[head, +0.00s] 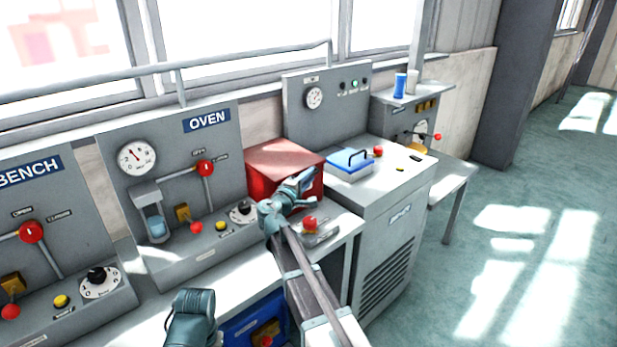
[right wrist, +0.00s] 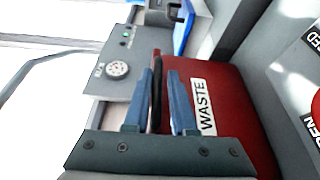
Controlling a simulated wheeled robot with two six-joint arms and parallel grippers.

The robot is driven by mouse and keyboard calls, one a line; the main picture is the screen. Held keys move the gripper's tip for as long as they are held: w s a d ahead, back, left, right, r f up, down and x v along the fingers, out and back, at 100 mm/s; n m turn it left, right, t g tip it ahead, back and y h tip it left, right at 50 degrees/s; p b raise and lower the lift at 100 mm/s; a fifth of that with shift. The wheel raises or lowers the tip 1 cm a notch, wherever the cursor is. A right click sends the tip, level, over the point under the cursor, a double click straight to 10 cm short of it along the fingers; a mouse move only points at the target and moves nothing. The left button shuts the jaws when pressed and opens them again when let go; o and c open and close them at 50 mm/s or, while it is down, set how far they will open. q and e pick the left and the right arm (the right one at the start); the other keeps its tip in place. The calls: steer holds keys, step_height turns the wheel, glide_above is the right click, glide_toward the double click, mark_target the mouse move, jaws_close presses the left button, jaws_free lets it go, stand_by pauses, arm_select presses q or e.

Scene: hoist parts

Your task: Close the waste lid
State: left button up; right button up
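The red waste box (head: 285,155) stands on the bench right of the oven panel. Its top looks flat in the head view, but I cannot tell whether the lid is fully down. My right gripper (head: 307,182) is at the front right side of the box, by its upper edge. In the right wrist view its two blue fingers (right wrist: 160,75) are apart, with a dark bar (right wrist: 156,95) between them and gaps beside it. The red front with the WASTE label (right wrist: 206,107) fills the right of that view. A teal part of my arm shows at the head view's bottom; no left fingertips show.
The oven panel (head: 190,140) with red-knobbed levers stands left of the box. A grey cabinet (head: 385,225) with a blue tray (head: 350,168) on top stands to the right. A red button (head: 310,224) sits just in front of the box. The floor at right is clear.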

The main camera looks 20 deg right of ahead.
steer(key=o, duration=0.4)
steer(key=shift+f, duration=0.15)
steer(key=shift+c, duration=0.2)
steer(key=v, duration=1.3)
steer(key=shift+s+a, duration=0.3)
steer(key=s+a+f+m+g+y+p, duration=0.2)
steer(key=s+f+g+y+p, duration=0.15)
steer(key=s, duration=0.25)
steer(key=s+a+f+m+g+y+p, duration=0.2)
steer(key=s+a+f+g+p, duration=0.15)
steer(key=s, duration=0.35)
steer(key=s+a+f+g+y+p, duration=0.1)
steer(key=s+a+g+y+p, duration=0.1)
steer(key=s+a, duration=0.3)
steer(key=s+a+f+m+g+y+p, duration=0.1)
steer(key=s+a+g+y+p, duration=0.2)
steer(key=s+a, duration=0.3)
steer(key=s+y, duration=0.1)
steer(key=s, duration=0.2)
steer(key=shift+f, duration=0.3)
